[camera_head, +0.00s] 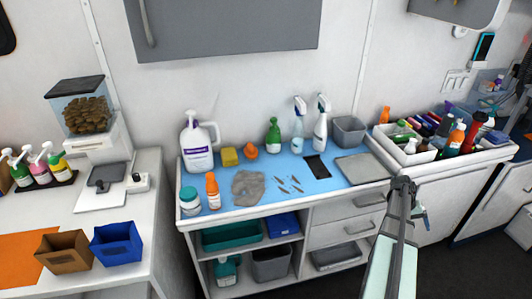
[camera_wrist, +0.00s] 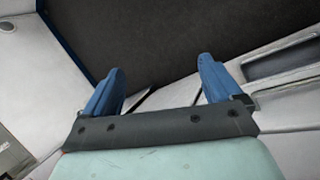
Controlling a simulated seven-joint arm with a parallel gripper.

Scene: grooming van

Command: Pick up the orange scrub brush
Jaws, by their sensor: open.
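The orange scrub brush (camera_head: 249,150) is a small rounded orange shape on the blue mat of the counter in the head view. It sits just right of a yellow sponge (camera_head: 229,157), near the back wall. My gripper (camera_wrist: 162,68) is open in the wrist view, its two blue fingers spread with nothing between them. In the head view my arm rises at the lower right, with the gripper end by the counter's right front, well away from the brush. The brush is not in the wrist view.
A large white jug (camera_head: 197,147) stands left of the sponge, and a green bottle (camera_head: 273,135) right of the brush. Spray bottles (camera_head: 320,130) and a grey bin (camera_head: 348,131) stand farther right. A grey cloth (camera_head: 248,187) and small tools lie in front.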

